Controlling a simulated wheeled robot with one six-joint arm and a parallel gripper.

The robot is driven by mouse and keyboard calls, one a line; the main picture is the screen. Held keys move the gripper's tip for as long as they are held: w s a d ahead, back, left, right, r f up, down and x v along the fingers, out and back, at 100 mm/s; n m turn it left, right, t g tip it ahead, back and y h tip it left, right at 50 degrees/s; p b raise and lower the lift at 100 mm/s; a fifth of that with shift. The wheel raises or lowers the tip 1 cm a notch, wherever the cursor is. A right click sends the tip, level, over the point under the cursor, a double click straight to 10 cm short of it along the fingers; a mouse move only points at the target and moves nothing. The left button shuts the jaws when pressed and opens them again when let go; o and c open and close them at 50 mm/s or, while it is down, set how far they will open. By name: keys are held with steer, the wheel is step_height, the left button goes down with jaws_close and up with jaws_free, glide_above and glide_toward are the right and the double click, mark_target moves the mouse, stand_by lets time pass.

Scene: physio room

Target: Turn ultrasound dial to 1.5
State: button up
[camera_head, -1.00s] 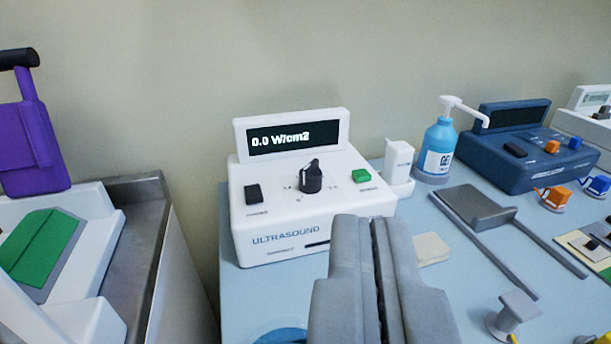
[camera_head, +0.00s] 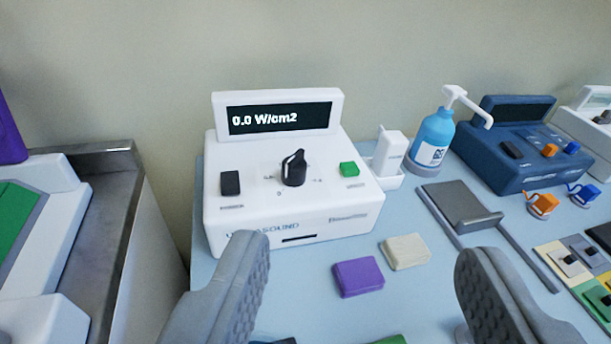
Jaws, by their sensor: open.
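The white ultrasound unit (camera_head: 290,205) stands on the light blue table. Its tilted display (camera_head: 278,118) reads 0.0 W/cm2. The black dial (camera_head: 294,168) sits in the middle of its top face, with a white pointer line and small scale marks around it. A black switch (camera_head: 230,183) is left of the dial and a green button (camera_head: 348,169) is right of it. My gripper (camera_head: 362,285) is open and empty, its two grey padded fingers wide apart. It is in front of the unit and apart from the dial.
A purple block (camera_head: 358,277) and a beige block (camera_head: 405,251) lie in front of the unit. A white holder (camera_head: 389,158), a blue gel pump bottle (camera_head: 433,140) and a dark blue device (camera_head: 510,150) stand to the right. A metal-topped cart (camera_head: 95,190) is at left.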

steer(key=w+r+n+g+y, duration=0.1)
steer(key=w+n+g, duration=0.45)
steer(key=w, duration=0.55)
steer(key=n+g+y, duration=0.3)
steer(key=n+g, duration=0.4)
steer(key=g, duration=0.1)
glide_toward(297, 156)
steer(key=x, duration=1)
steer(key=shift+w+a+f, duration=0.1)
steer(key=shift+a+f, duration=0.05)
steer(key=shift+f, duration=0.15)
steer(key=c, duration=1)
steer(key=shift+m, duration=0.25)
